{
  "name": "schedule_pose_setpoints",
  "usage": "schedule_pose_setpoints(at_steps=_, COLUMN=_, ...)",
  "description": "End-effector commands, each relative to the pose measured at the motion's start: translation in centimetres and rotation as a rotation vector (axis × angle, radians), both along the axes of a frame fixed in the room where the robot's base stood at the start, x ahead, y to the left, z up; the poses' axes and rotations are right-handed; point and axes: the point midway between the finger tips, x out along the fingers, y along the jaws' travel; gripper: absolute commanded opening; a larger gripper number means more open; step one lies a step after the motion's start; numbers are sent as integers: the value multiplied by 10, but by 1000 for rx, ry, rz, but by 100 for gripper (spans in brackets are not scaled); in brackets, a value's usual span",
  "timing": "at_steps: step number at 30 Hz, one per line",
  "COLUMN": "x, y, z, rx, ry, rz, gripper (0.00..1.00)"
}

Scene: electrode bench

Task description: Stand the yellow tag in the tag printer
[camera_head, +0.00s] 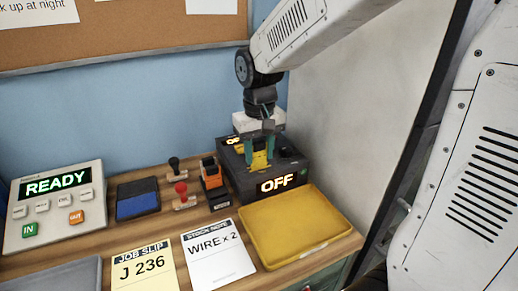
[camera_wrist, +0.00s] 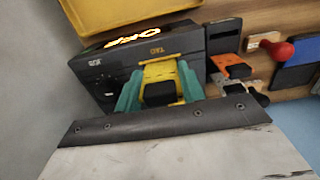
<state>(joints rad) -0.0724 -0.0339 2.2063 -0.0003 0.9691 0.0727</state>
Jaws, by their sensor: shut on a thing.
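My gripper (camera_head: 259,157) has its teal fingers pointing down over the dark tag printer (camera_head: 298,168) at the back right of the bench. The fingers are shut on the yellow tag (camera_head: 260,161), with its lower part at the printer's top. In the wrist view the yellow tag (camera_wrist: 162,69) shows between the fingers (camera_wrist: 160,85), with a dark block in front of its middle. The printer (camera_wrist: 103,78) lies beyond it, marked TAG, with a lit OFF display. I cannot tell whether the tag's lower edge is seated in a slot.
A yellow tray (camera_head: 295,228) stands in front of the printer. An orange and black stamp (camera_head: 212,178), a red-knobbed stamp (camera_head: 182,196) and a blue ink pad (camera_head: 138,203) stand left of it. A panel reading READY (camera_head: 54,205) is far left. A wall closes the right side.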

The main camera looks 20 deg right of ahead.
Motion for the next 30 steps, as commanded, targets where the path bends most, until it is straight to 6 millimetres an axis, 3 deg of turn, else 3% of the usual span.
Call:
schedule_pose_setpoints(at_steps=28, x=0, y=0, z=-14, rx=0, ry=0, rz=0, gripper=23)
schedule_pose_setpoints(at_steps=29, x=0, y=0, z=-14, rx=0, ry=0, rz=0, gripper=42)
schedule_pose_setpoints(at_steps=30, x=0, y=0, z=-14, rx=0, ry=0, rz=0, gripper=53)
